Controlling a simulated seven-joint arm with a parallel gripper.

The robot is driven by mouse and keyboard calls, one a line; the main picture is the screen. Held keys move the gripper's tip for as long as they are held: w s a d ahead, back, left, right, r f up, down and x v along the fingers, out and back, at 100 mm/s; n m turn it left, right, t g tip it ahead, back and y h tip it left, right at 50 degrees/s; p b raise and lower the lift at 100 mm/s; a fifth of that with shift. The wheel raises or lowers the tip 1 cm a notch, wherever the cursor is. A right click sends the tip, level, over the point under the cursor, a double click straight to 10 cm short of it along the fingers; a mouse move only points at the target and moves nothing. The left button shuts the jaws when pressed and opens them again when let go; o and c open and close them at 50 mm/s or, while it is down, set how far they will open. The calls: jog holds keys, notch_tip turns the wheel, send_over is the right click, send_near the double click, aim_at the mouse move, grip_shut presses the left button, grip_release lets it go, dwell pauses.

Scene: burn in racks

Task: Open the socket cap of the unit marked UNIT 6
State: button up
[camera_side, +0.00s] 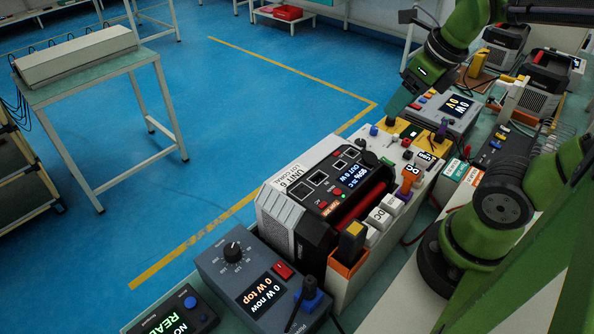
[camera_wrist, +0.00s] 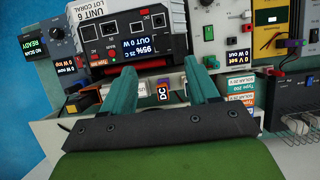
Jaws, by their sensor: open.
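The unit marked UNIT 6 (camera_side: 286,204) is a grey and black box with a red handle bar along its side. Its top panel (camera_side: 345,180) carries a lit display, small red buttons and several dark square sockets. It also shows at the top of the wrist view (camera_wrist: 134,45), with the sockets beside the display. I cannot tell which of these squares is a socket cap or whether it is shut. My gripper (camera_side: 390,120) is open and empty, above the bench beyond the unit's far end. In the wrist view its teal fingers (camera_wrist: 160,78) are spread wide, with the unit beyond them.
A blue-grey dial box (camera_side: 262,290) stands in front of the unit. More devices and a power supply (camera_side: 447,108) stand behind.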

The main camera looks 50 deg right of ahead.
jog(key=shift+s+r, duration=0.3)
jog(key=shift+r, duration=0.35)
jog(key=shift+o, duration=0.2)
